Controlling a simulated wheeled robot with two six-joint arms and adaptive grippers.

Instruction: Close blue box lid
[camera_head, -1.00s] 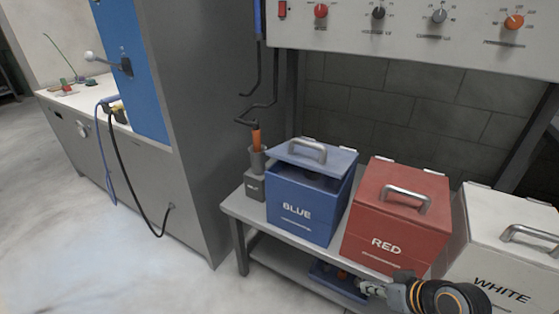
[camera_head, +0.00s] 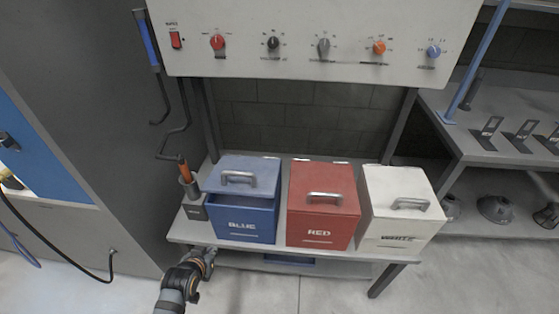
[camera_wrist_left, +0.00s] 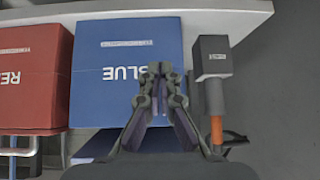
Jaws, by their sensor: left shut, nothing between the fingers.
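The blue box (camera_head: 240,220) stands at the left of the shelf. Its lid (camera_head: 240,180), with a grey handle, is not flush: a dark gap shows below its front edge. The wrist view shows the box front with the lettering BLUE (camera_wrist_left: 125,74). My left gripper (camera_head: 208,254) is shut and empty, low in front of the box's left side. In the wrist view its fingertips (camera_wrist_left: 160,70) overlap the box front; I cannot tell whether they touch it. My right gripper is not in view.
A red box (camera_head: 321,215) and a white box (camera_head: 400,215) stand to the right with lids down. A grey holder with an orange-handled tool (camera_head: 192,195) stands just left of the blue box. A control panel (camera_head: 320,38) hangs above. Floor in front is clear.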

